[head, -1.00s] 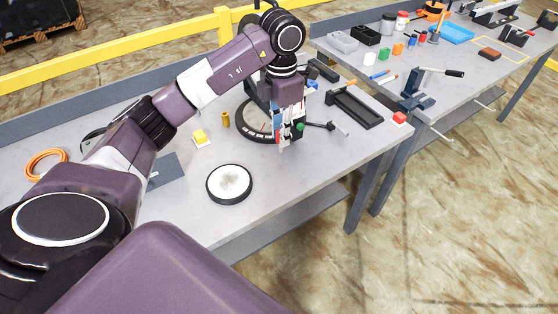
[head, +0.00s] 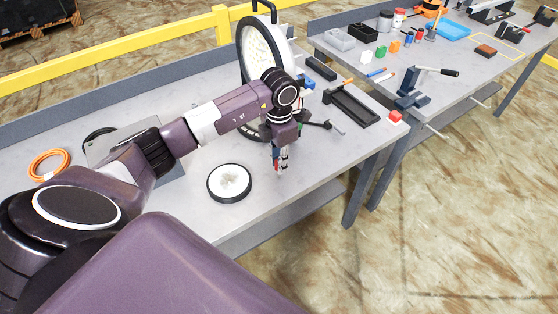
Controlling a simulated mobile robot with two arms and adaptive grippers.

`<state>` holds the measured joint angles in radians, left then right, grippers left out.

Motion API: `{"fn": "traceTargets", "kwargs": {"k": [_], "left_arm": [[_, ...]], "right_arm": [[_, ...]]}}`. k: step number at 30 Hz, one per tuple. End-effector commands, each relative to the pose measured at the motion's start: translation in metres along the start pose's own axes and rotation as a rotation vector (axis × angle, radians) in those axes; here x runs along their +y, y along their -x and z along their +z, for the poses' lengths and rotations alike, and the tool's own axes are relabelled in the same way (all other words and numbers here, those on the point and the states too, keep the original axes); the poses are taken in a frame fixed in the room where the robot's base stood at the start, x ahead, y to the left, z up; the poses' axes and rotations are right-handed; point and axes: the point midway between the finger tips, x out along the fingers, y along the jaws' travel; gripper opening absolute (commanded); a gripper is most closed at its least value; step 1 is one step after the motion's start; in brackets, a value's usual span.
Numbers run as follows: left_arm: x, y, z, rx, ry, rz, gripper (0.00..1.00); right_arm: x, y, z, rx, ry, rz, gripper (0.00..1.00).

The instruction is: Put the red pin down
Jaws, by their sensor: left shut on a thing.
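My left gripper (head: 281,168) points down over the front part of the near workbench (head: 220,222), right of a round white disc with a black rim. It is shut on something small. A bit of red shows between and beside its fingers, which I take for the red pin (head: 275,157). Most of it is hidden by the fingers, and I cannot tell whether it touches the bench. The big round lamp (head: 262,45) stands behind the gripper, partly covered by my left arm. My right gripper is not in view.
The round disc (head: 230,182) lies close to the gripper's left. A black tray (head: 352,106) and a red button-like block (head: 395,116) are to the right. An orange cable coil (head: 48,164) lies at far left. Bare bench lies in front of the gripper.

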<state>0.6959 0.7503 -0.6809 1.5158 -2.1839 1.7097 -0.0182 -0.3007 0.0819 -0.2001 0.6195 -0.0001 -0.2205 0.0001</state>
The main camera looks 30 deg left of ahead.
Motion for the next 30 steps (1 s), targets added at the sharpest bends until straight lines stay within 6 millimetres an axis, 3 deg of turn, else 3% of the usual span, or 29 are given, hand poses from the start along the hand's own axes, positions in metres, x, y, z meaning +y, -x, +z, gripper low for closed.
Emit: {"fn": "traceTargets", "kwargs": {"k": [4, 5, 9, 21, 30], "left_arm": [[0.0, -0.004, 0.0, 0.0, 0.0, 0.0, 0.0], [0.0, -0.003, 0.0, -0.001, 0.0, 0.0, 0.22], [0.0, -0.002, 0.0, 0.0, 0.0, 0.0, 0.36], [0.001, 0.005, 0.001, -0.003, -0.001, 0.002, 0.36], [0.001, 0.065, 0.002, -0.006, 0.0, 0.004, 0.36]], "right_arm": [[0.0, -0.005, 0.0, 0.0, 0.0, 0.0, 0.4], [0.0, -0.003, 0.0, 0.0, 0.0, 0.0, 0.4], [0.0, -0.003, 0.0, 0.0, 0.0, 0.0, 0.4], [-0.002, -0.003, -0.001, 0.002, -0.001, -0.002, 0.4], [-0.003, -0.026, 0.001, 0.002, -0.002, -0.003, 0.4]]}}
